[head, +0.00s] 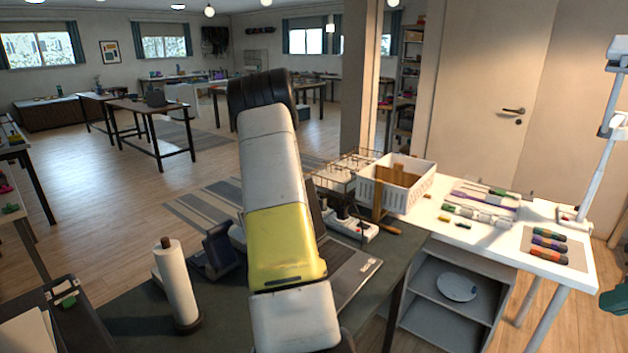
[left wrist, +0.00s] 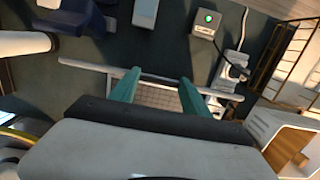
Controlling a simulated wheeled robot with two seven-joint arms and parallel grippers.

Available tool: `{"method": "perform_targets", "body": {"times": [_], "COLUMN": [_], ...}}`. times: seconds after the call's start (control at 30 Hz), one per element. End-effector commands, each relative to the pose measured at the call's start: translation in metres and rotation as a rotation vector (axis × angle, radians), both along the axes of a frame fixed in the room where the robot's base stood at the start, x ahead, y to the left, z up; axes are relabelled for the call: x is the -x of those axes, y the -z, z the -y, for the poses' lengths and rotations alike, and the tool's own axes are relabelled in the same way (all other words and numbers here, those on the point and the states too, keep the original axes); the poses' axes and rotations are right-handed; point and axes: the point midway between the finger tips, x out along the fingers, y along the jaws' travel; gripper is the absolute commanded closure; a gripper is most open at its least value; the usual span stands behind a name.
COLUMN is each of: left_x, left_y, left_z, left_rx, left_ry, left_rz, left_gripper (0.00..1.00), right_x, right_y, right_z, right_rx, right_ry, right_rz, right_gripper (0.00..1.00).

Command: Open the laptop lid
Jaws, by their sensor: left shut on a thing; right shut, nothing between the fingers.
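The grey laptop base (head: 352,276) lies on the dark table and shows to the right of my large white and yellow arm link, which hides much of the laptop. In the left wrist view the laptop lid (left wrist: 88,67) shows nearly edge-on as a thin pale bar, raised from the base, with part of the keyboard (left wrist: 165,98) below it in the picture. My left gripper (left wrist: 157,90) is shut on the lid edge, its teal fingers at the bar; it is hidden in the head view. My right gripper (head: 613,303) is shut and empty at the right edge, away from the laptop.
A paper towel roll (head: 176,285) and a blue object (head: 216,248) stand left of the laptop. A power strip (head: 350,226) lies behind it. A white crate (head: 397,186) and tools (head: 549,242) sit on the white table at right. A small box with a green light (left wrist: 206,22) lies beyond the lid.

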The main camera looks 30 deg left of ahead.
Motion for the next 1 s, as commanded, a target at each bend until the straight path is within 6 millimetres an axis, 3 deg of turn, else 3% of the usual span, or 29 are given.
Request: {"method": "perform_targets", "body": {"times": [0.33, 0.37, 0.47, 0.8, 1.0], "left_x": [0.002, 0.002, 0.002, 0.001, 0.0], "left_y": [0.0, 0.0, 0.0, -0.002, -0.027], "left_z": [-0.003, -0.003, -0.003, -0.001, 0.001], "left_rx": [-0.005, -0.005, -0.005, -0.002, -0.005], "left_ry": [-0.003, -0.003, -0.003, -0.001, -0.002], "left_rz": [-0.002, -0.002, -0.002, -0.001, 0.003], "left_gripper": [1.0, 0.44, 0.24, 0.24, 0.24], "right_x": [0.0, 0.0, 0.0, 0.0, 0.0], "right_y": [0.0, 0.0, 0.0, 0.0, 0.0], "right_z": [0.0, 0.0, 0.0, 0.0, 0.0], "right_rx": [0.0, 0.0, 0.0, 0.0, 0.0], "right_ry": [0.0, 0.0, 0.0, 0.0, 0.0], "right_rz": [0.0, 0.0, 0.0, 0.0, 0.0], "right_gripper": [1.0, 1.0, 1.0, 1.0, 1.0]}}
